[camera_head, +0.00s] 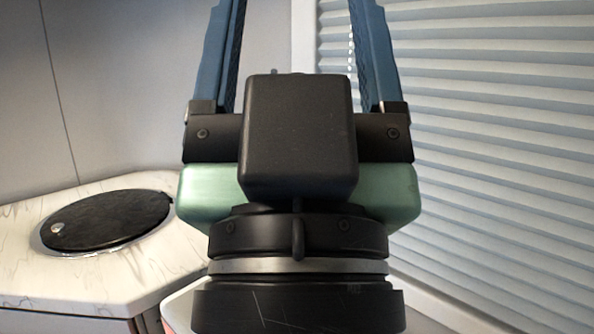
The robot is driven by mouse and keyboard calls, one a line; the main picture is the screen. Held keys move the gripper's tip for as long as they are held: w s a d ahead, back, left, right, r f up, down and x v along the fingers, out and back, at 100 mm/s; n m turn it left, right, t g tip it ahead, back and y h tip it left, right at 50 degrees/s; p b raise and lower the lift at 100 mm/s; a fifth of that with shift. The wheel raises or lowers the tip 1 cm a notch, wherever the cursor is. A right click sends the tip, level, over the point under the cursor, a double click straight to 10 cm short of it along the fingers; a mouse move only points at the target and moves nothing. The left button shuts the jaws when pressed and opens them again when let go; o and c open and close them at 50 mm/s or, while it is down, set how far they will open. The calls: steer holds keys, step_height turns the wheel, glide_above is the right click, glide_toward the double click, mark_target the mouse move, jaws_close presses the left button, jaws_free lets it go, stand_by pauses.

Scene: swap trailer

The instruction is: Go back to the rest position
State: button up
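My gripper (297,35) fills the middle of the head view, close to the camera and pointing up in the picture. Its two blue fingers stand wide apart, with wall and blind showing between them. The fingertips run out of the top of the frame. Nothing shows between the visible parts of the fingers. A black box-shaped housing and a green body sit below the fingers, above my dark wrist.
A white marbled counter (60,290) with a round black lid (105,220) in a metal rim stands at lower left. A pale pleated blind (500,150) covers the right side. A plain grey wall (110,80) is behind at left.

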step_height(320, 180, up, 21)
steer(key=p, duration=1.8)
steer(key=shift+p, duration=0.4)
steer(key=shift+w+a+f, duration=0.1)
